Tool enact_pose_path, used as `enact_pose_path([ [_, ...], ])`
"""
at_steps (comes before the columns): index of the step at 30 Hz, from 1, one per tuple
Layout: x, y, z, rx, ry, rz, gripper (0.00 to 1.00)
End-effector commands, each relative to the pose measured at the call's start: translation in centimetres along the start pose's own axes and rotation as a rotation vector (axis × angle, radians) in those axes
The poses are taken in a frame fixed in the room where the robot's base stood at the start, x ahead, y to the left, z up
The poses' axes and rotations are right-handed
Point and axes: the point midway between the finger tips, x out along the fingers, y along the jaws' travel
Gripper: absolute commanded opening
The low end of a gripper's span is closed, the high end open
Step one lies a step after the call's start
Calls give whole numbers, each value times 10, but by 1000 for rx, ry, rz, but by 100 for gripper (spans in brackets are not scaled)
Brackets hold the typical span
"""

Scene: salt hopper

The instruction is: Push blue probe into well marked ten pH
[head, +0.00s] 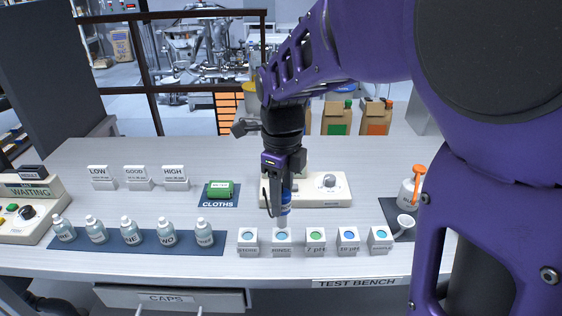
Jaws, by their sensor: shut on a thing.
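My gripper (285,190) points down over the front of the bench and is shut on the blue probe (286,202). The probe is upright, partly hidden by the fingers, and its pale lower end is right above or at the well block that seems marked RINSE (282,249). I cannot tell whether the tip is inside that well. The well block marked ten pH (348,249) is a white cube with a blue top, second from the right in the row. The green-topped block marked 7 pH (316,249) stands between them.
The STORE block (248,249) and a right-end block (380,246) complete the row. Behind the gripper is a white meter with a knob (330,182). Several bottles stand on a blue mat (192,250) at left; a white bottle (409,192) with orange top stands right.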

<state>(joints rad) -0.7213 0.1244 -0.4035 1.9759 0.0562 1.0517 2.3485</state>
Motion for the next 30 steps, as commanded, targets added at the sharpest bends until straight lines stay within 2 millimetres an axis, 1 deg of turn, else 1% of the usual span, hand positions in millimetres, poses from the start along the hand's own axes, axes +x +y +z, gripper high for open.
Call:
enact_pose_path([
  [5,-1,-3,-3,3,-1,1,0],
  [8,-3,-9,-11,9,-4,3,0],
  [11,-7,-19,-24,16,-6,6,0],
  [15,-14,-35,-48,23,-9,9,0],
  [21,-25,-53,-83,33,-10,8,0],
  [27,-34,-64,-114,39,-5,4,0],
  [30,-38,-68,-124,40,-3,0,0],
])
